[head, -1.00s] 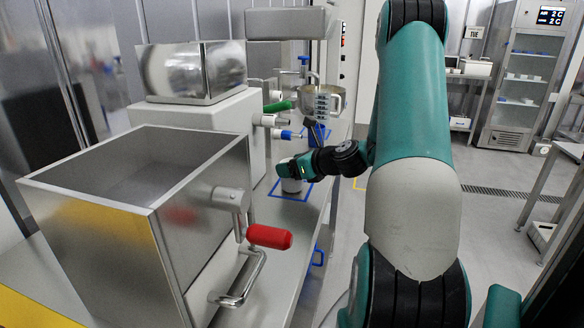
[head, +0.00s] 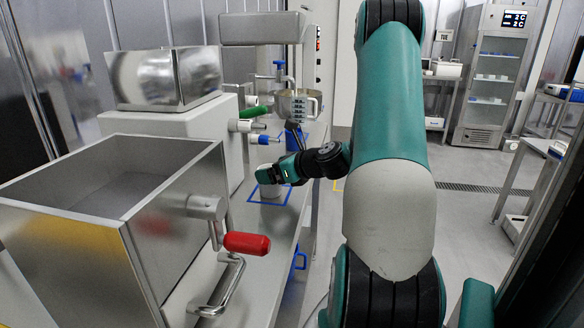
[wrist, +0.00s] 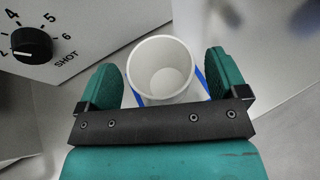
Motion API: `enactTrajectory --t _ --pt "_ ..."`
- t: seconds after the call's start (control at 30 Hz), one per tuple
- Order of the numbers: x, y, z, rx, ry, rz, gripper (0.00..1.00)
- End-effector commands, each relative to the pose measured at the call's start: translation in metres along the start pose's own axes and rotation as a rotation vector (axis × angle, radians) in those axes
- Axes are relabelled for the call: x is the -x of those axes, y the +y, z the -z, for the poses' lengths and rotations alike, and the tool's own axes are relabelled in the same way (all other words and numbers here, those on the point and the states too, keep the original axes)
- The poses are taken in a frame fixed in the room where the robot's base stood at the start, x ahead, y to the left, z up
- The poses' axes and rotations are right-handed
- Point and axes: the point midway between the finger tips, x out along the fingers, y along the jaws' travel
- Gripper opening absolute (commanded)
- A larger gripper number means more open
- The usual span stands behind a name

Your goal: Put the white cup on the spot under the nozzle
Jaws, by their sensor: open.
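The white cup (wrist: 162,78) stands upright and empty between the two teal fingers of my gripper (wrist: 166,80) in the wrist view. The fingers are open, with a gap on each side of the cup. In the head view the cup (head: 270,190) is partly hidden behind my gripper (head: 283,172). It stands inside a blue outlined square (head: 284,201) on the counter, below the machine's side.
A steel hopper with a red-handled lever (head: 246,243) stands in front on the left. A dial marked SHOT (wrist: 31,44) is on the machine face beside the cup. A mixer with a steel bowl (head: 298,105) stands beyond. Open floor lies right of the counter.

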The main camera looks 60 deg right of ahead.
Motion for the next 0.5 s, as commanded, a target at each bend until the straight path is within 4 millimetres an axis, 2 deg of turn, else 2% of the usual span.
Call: enactTrajectory --t 0.1,0.3,0.5 --pt "0.028 -0.002 0.0 -0.002 -0.001 0.007 0.92" --pt "0.071 -0.001 0.0 -0.001 -0.001 0.007 0.92" --pt "0.097 -0.001 0.0 0.0 -0.001 0.003 0.92"
